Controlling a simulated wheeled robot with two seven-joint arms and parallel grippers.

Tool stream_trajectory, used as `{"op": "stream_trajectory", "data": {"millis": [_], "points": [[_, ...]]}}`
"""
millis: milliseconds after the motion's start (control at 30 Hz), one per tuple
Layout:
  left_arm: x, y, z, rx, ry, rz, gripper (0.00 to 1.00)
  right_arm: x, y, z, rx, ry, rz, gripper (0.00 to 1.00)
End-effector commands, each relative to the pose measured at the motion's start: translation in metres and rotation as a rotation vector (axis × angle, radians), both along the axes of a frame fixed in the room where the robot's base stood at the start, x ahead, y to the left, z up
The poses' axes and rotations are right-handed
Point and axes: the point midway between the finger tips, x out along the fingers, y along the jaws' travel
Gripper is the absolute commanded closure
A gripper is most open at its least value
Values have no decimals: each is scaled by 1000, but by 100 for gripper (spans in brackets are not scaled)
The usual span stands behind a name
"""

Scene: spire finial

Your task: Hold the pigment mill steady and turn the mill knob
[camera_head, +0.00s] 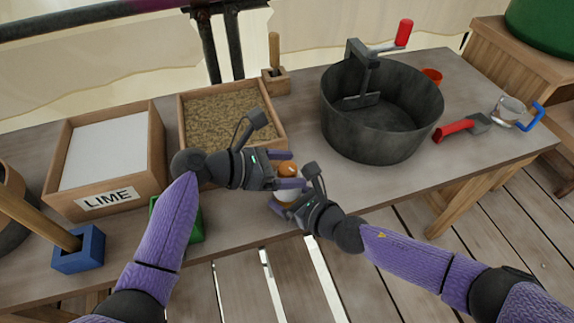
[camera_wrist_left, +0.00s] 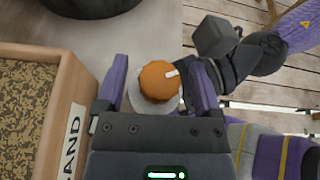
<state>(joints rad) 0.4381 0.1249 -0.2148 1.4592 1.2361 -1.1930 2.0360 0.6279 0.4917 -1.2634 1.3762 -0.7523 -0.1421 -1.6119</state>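The pigment mill stands at the table's front edge, with a round orange mill knob (camera_head: 288,170) on top. The knob also shows in the left wrist view (camera_wrist_left: 158,81), with a small white mark and the paler mill body (camera_wrist_left: 150,105) under it. My left gripper (camera_head: 287,169) is open, its two purple fingers on either side of the knob with gaps between. My right gripper (camera_head: 297,194) is low at the mill's body, its fingers on either side of it. Most of the body is hidden, and I cannot tell whether those fingers touch it.
A sand box (camera_head: 181,98) and a lime box (camera_head: 154,150) stand left. A green block (camera_head: 194,224) sits beside my left arm. Bare tabletop lies below the pot.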

Motion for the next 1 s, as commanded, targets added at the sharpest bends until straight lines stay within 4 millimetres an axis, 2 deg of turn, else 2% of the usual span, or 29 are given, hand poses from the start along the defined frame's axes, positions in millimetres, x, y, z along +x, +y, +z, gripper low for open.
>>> {"op": "stream_trajectory", "data": {"millis": [33,300,400,667,1000], "points": [[0,0,0,0,0,0,26,-1,0,-1,0,2,1,83],[0,0,0,0,0,0,83,-1,0,-1,0,2,1,83],[0,0,0,0,0,0,100,-1,0,-1,0,2,1,83],[1,0,0,1,1,-31,100,-1,0,-1,0,2,1,83],[1,0,0,0,1,-242,100,-1,0,-1,-1,2,2,83]]}}
